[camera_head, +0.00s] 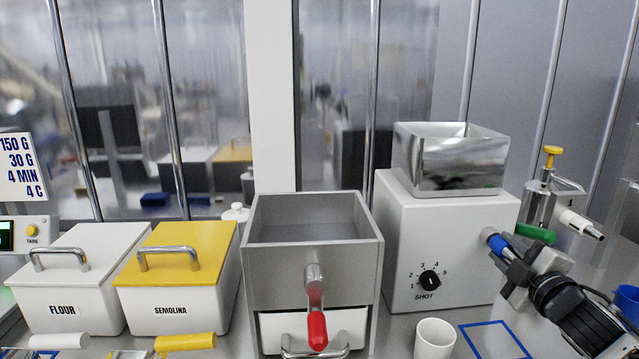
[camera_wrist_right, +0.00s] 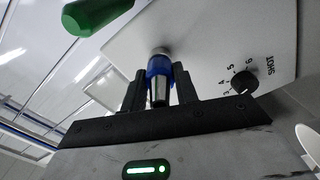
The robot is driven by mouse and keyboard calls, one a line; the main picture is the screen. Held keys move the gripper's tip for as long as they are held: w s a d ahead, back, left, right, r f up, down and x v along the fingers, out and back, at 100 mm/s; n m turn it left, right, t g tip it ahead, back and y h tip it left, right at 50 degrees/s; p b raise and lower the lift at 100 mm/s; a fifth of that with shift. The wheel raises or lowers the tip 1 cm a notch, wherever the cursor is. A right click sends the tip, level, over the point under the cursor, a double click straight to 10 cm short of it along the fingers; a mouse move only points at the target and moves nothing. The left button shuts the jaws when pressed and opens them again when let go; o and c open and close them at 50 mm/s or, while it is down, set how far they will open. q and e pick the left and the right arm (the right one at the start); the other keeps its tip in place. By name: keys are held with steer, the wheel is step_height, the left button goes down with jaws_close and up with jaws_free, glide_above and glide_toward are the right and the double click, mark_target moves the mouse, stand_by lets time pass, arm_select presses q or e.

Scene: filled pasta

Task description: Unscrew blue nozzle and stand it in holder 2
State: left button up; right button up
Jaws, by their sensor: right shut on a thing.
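The blue nozzle (camera_head: 489,236) is at the upper right front of the white SHOT machine (camera_head: 440,240). In the right wrist view the blue nozzle (camera_wrist_right: 158,68) has a silver tip pointing toward my palm, and a metal stub behind it meets the machine's white face. My right gripper (camera_head: 498,250) is shut on the nozzle, with a dark finger on each side of it in the right wrist view (camera_wrist_right: 158,90). I cannot tell how far the thread is turned. I cannot make out holder 2. My left gripper is out of view.
A green handle (camera_head: 535,233) sticks out close to my right gripper. A white cup (camera_head: 435,339) stands below, beside a blue square outline (camera_head: 495,340). A metal canister with a yellow knob (camera_head: 551,152) stands behind at right. A hopper with a red-handled lever (camera_head: 316,328) is at centre.

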steer(key=shift+n, duration=0.3)
steer(key=n, duration=0.6)
steer(key=shift+d+r, duration=0.1)
steer(key=n, duration=0.5)
steer(key=shift+n, duration=0.3)
